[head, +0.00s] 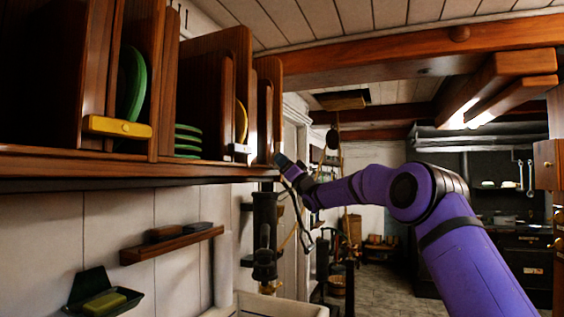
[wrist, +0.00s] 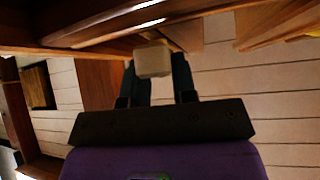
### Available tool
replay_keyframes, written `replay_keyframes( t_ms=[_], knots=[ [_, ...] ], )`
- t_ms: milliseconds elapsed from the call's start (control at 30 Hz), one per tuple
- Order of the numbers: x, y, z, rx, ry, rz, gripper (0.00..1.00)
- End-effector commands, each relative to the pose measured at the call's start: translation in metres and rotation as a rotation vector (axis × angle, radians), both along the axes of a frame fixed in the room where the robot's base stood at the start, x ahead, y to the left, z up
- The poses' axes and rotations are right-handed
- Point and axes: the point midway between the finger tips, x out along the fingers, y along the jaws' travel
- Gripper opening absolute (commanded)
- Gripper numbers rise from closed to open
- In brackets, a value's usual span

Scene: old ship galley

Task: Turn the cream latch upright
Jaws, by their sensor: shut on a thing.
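My gripper (head: 279,160) is at the lower front edge of the wooden rack's far end in the head view. In the wrist view its two dark fingers (wrist: 157,70) are shut on a small cream block, the cream latch (wrist: 153,60). The latch sits at the rack's front edge. In the head view my gripper hides it, and I cannot tell its exact tilt.
A white latch (head: 240,148) and a yellow latch (head: 117,127) lie level on the rack's front, left of my gripper. A dark pump-like fixture (head: 265,235) is below my gripper. Wooden beams (head: 420,55) cross overhead.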

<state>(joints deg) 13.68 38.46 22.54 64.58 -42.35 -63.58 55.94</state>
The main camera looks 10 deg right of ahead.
Motion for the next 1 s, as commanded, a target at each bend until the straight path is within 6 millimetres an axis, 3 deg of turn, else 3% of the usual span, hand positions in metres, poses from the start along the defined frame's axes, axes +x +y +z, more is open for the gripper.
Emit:
replay_keyframes(
  t_ms=[400, 967, 1000],
  knots=[
    [0.0033, -0.0023, -0.0017, -0.11, -0.149, -0.001, 0.02],
    [0.003, -0.0024, -0.0003, -0.125, -0.17, -0.002, 0.02],
    [0.003, -0.0024, -0.0003, -0.125, -0.17, -0.002, 0.35]
  ],
)
